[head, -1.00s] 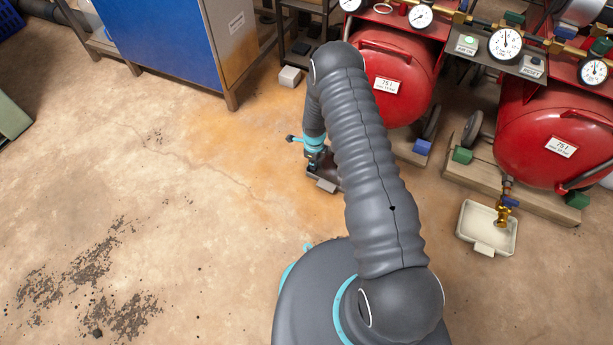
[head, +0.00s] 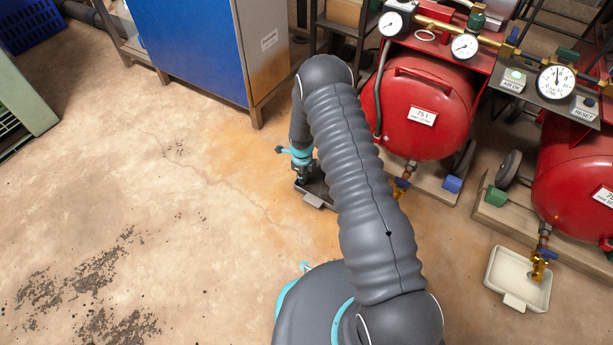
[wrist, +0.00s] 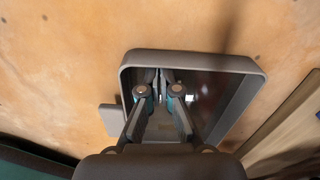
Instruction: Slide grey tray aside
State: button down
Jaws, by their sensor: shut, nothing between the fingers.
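The grey tray (head: 315,201) sits on the floor left of the near red tank, partly hidden by my arm. In the wrist view its raised rim (wrist: 195,58) and a small side tab (wrist: 111,118) show; its inside is dark and shiny. My gripper (head: 301,181) points down into the tray. In the wrist view my gripper (wrist: 160,77) is shut and empty, its fingertips inside the rim near the upper-left corner. I cannot tell whether they touch the wall.
The red tank (head: 430,110) has a brass valve (head: 401,186) low at its front. A cream tray (head: 518,279) lies under another tank's valve at right. A blue cabinet (head: 195,45) stands at the back. The floor left of the tray is clear, with dark debris further left.

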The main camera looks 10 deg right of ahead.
jog(key=shift+d+r, duration=0.1)
jog(key=shift+d, duration=0.25)
notch_tip(320, 180, up, 10)
jog(key=p, duration=0.4)
jog(key=shift+p, duration=0.3)
jog(key=shift+a, duration=0.1)
